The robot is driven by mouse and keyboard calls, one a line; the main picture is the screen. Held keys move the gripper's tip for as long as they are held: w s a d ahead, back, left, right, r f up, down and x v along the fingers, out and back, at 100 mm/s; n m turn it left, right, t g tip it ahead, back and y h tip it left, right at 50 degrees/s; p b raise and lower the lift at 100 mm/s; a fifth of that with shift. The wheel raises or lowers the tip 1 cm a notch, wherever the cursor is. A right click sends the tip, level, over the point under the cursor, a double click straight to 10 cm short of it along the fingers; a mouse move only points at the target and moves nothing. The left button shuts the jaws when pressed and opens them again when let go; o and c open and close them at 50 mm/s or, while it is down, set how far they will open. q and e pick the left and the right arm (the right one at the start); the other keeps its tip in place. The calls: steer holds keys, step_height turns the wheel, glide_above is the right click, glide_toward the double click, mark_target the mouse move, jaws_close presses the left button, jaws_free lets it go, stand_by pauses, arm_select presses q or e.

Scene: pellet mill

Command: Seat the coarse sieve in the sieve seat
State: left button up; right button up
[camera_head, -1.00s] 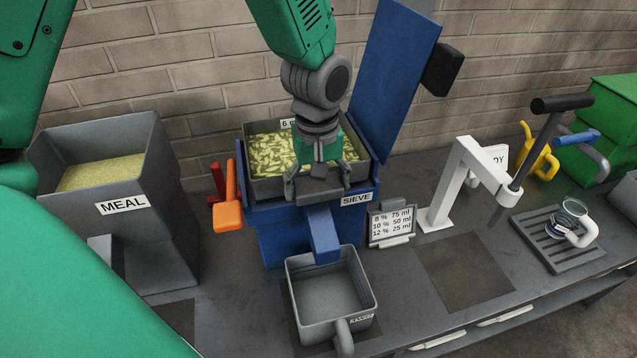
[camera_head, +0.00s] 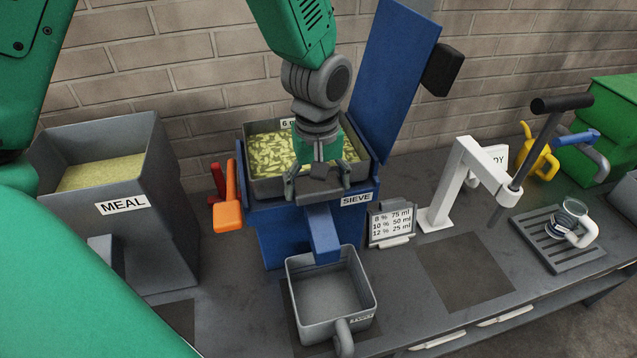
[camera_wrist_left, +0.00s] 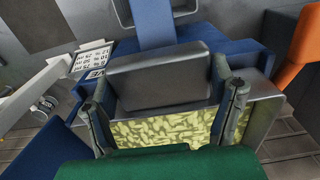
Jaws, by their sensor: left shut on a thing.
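The coarse sieve (camera_head: 264,185) is a grey square tray with yellow-green pieces in it and a partly hidden label beginning with "6". It is at the top of the blue sieve housing (camera_head: 284,240), labelled SIEVE, whose lid stands open. My left gripper (camera_head: 318,188) comes down from above and is shut at the sieve's front side. In the left wrist view its fingers (camera_wrist_left: 165,95) are on both sides of a dark grey block (camera_wrist_left: 158,80) at the sieve's front. The seat under the sieve is hidden, so I cannot tell whether the sieve rests fully down. My right gripper is out of view.
A grey catch pan (camera_head: 330,290) stands below the blue chute. The MEAL bin (camera_head: 165,225) is to the left, with an orange scoop (camera_head: 229,215) between. The open blue lid (camera_head: 394,80), a sign (camera_head: 391,224) and a white lever press (camera_head: 455,185) are to the right.

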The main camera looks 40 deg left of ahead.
arm_select(q)
steer(key=shift+f, duration=0.1)
steer(key=shift+f, duration=0.2)
steer(key=shift+r, duration=0.35)
steer(key=o, duration=1.6)
steer(key=shift+o, duration=0.6)
steer(key=shift+s, duration=0.1)
steer(key=shift+d+r, duration=0.1)
steer(key=shift+r, duration=4.35)
